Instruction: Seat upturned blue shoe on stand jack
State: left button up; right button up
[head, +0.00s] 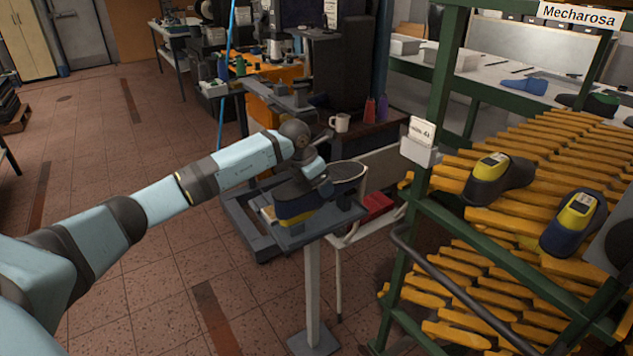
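A dark blue shoe (292,196) is upside down at the top of the stand jack (312,275), with its sole facing up and a yellow part showing low down. I cannot tell whether it rests fully on the stand's plate or is held just above it. My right gripper is not clearly in view.

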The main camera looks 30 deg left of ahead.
pick_arm(q)
jog(key=shift+r, duration=0.1)
jog(key=o, duration=1.3)
jog(key=shift+o, duration=0.2)
jog(key=v, duration=1.4)
jog(key=shift+d, duration=0.1)
